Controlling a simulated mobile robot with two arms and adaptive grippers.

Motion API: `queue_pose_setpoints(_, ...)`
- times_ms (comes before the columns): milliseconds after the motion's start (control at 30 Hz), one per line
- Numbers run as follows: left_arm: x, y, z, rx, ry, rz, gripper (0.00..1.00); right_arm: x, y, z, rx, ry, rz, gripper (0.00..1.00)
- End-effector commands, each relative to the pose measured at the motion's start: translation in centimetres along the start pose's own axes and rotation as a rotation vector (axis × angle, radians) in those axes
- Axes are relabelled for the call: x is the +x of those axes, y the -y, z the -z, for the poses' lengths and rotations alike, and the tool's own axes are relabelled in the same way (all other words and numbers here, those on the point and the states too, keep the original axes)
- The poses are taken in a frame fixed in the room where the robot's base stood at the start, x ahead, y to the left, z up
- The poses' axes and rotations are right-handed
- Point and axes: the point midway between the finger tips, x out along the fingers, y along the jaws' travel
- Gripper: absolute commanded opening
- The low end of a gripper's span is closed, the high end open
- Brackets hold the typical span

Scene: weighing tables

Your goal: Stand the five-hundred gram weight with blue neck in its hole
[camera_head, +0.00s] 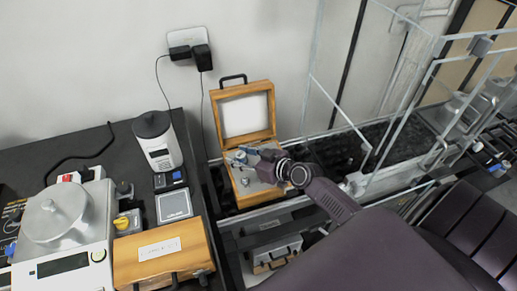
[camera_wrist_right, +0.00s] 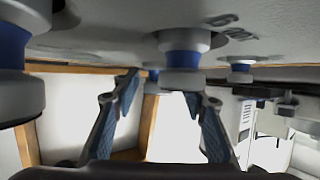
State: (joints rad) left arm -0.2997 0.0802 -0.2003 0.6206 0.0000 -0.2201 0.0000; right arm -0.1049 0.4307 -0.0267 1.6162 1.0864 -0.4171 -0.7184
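The open wooden weight case (camera_head: 270,130) stands at the middle of the head view, its lid raised against the wall. My right gripper (camera_head: 243,158) reaches into it from the right. In the right wrist view, which appears upside down, several metal weights with blue necks stand on a pale plate (camera_wrist_right: 110,28). One blue-necked weight (camera_wrist_right: 181,58) is at the centre, beside printed marks that look like 500. My right gripper (camera_wrist_right: 166,88) has its fingers apart near its knob; I see no firm grip. The weight's base and hole are partly hidden. My left gripper is not in view.
Another weight (camera_wrist_right: 12,60) is close at the left of the wrist view, and a smaller one (camera_wrist_right: 240,68) is at the right. A closed wooden box (camera_head: 160,255) and a balance (camera_head: 60,215) stand on the dark table at left. A glass frame (camera_head: 375,150) stands right of the case.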

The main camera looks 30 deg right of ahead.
Motion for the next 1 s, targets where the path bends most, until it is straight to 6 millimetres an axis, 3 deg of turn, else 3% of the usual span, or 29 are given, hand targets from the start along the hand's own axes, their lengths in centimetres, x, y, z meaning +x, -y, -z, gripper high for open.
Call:
queue_pose_setpoints(33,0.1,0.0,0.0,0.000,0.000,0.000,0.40,-1.2,0.0,-0.7,-0.001,0.010,0.000,0.40)
queue_pose_setpoints(300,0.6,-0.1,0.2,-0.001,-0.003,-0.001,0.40,-7.0,-0.2,-0.2,-0.005,0.001,-0.005,0.40)
queue_pose_setpoints(500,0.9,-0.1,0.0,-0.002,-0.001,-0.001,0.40,-10.2,-0.2,0.0,-0.004,-0.003,-0.006,0.40)
queue_pose_setpoints(700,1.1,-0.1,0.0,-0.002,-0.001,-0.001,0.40,-11.7,-0.3,0.3,-0.002,-0.007,-0.006,0.40)
queue_pose_setpoints(1000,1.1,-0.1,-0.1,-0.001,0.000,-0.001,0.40,-12.1,-0.3,0.4,-0.003,-0.008,-0.006,0.40)
